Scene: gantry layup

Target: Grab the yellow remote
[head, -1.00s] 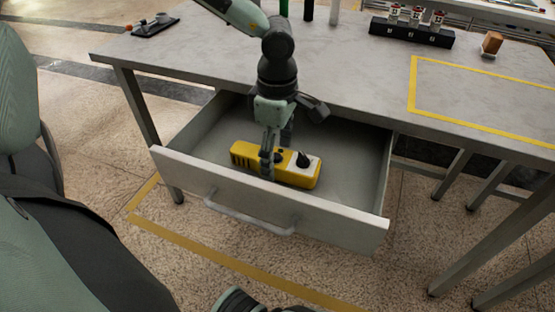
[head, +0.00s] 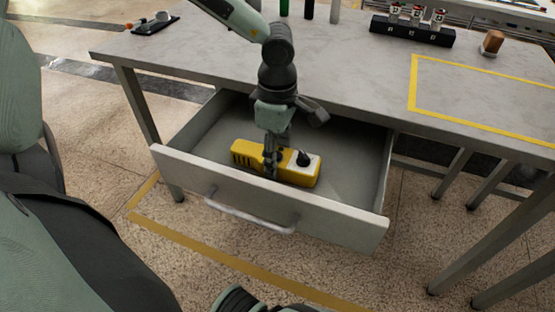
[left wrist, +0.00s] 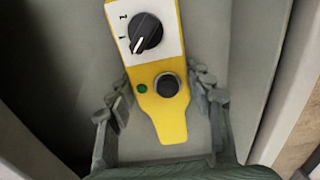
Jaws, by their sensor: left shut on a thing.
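The yellow remote (head: 303,178) lies in the open drawer under the table. It has a white panel with a black knob, and the left wrist view also shows its yellow body (left wrist: 171,125) with a black button and a small green light. My left gripper (head: 271,165) reaches down into the drawer from above and is shut on the remote around its middle. In the left wrist view the fingers (left wrist: 167,102) stand on both sides of the narrow part. The fingers hide part of the remote in the head view.
The drawer (head: 330,228) is pulled out, with a handle on its front and free floor inside around the remote. The tabletop (head: 350,75) overhangs its back. A black block with several red-and-white parts (head: 412,30) and a brown object (head: 492,41) stand on the table.

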